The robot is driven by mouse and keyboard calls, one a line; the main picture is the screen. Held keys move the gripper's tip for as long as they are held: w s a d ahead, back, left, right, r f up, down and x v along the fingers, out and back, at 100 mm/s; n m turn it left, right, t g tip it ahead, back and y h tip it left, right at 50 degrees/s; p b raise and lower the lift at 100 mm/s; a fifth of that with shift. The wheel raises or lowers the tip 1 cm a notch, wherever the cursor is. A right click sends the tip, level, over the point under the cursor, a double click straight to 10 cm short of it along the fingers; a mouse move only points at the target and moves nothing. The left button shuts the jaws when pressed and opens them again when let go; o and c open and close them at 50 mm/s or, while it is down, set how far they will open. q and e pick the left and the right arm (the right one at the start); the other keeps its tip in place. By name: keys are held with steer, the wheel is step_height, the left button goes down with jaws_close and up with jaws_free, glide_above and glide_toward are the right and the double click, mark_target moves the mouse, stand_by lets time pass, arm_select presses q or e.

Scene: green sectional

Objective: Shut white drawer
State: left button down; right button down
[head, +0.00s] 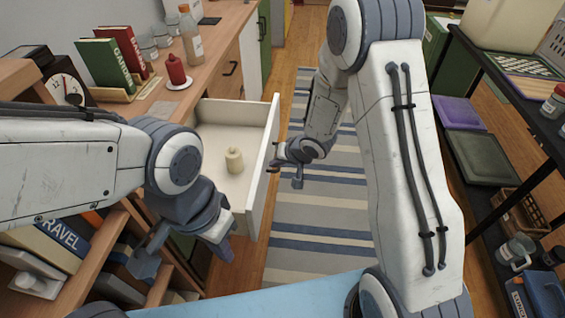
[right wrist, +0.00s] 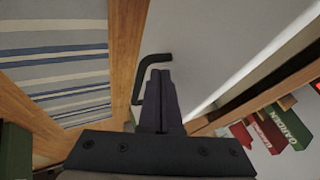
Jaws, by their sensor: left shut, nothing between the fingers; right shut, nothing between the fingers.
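The white drawer (head: 261,165) stands pulled out from the wooden-topped cabinet, with a cream bottle-like container (head: 233,160) inside. Its dark handle (right wrist: 139,92) is on the outer front face, which also shows in the right wrist view (right wrist: 215,50). My right gripper (head: 279,152) is at the outside of the drawer front, close to the handle. In the right wrist view its shut fingers (right wrist: 161,78) overlap the handle; I cannot tell whether they touch it. My left gripper (head: 226,250) is shut and empty, low in front of the drawer's near side.
The counter holds green and red books (head: 105,62), a red candle (head: 176,70) and a bottle (head: 190,36). A shelf with books (head: 62,240) is at the near left. A dark rack (head: 500,75) stands at right. The striped rug (head: 330,205) is clear floor between.

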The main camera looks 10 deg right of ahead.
arm_select(q)
steer(key=shift+f, duration=0.15)
arm_select(e)
steer(key=shift+w+a+f, duration=0.15)
steer(key=shift+w+f, duration=0.1)
steer(key=shift+f, duration=0.15)
steer(key=shift+a, duration=0.1)
